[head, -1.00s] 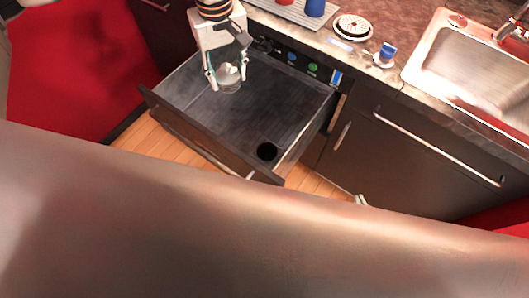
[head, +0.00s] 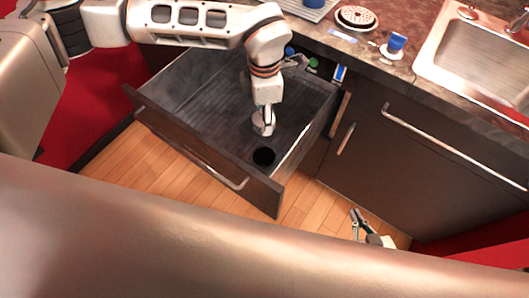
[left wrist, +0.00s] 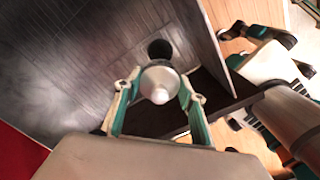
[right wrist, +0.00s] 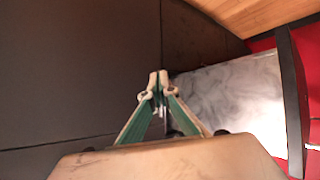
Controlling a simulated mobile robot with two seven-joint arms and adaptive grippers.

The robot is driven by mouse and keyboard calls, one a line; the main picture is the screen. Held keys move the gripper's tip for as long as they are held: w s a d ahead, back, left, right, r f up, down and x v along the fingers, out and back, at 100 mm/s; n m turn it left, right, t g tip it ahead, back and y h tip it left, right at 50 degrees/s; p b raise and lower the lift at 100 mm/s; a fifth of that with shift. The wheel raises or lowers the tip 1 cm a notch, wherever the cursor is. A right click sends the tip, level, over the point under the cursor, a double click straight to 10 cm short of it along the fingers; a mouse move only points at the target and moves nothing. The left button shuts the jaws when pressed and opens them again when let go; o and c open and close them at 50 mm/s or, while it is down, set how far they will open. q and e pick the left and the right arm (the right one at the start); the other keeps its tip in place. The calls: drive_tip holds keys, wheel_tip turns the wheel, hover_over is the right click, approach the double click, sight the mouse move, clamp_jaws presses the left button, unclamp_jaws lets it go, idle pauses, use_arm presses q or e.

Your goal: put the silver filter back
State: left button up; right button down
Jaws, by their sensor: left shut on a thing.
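The silver filter, a pale round piece with a knob, shows in the left wrist view (left wrist: 160,84) between my left fingers. My left gripper (head: 264,120) is shut on it and holds it inside the open drawer (head: 205,152). In the head view the gripper and filter overlap, so little of the filter shows. A round dark hole (head: 264,156) in the drawer floor lies just beyond the filter in the left wrist view (left wrist: 160,48). Whether the filter touches the floor I cannot tell. My right gripper (head: 356,219) is outside the drawer, its fingertips together and empty in the right wrist view (right wrist: 157,84).
The drawer's side and front walls surround the hole closely. Behind are the counter (head: 364,55), a round grate (head: 357,17), a blue-topped item (head: 396,43) and the sink (head: 480,60). A closed cabinet with a long handle (head: 440,142) stands at right.

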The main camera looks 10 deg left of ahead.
use_arm(q)
drive_tip(key=b, duration=0.2)
hover_over(264, 156)
wheel_tip(264, 156, down, 13)
drive_tip(key=shift+s+d+f, duration=0.1)
drive_tip(key=shift+f, duration=0.2)
wheel_tip(264, 156, down, 4)
drive_tip(key=shift+f+b, duration=0.2)
drive_tip(key=shift+b, duration=0.15)
drive_tip(key=shift+r, duration=0.1)
drive_tip(key=o, duration=1.1)
drive_tip(key=shift+f, duration=0.2)
drive_tip(key=shift+r, duration=0.1)
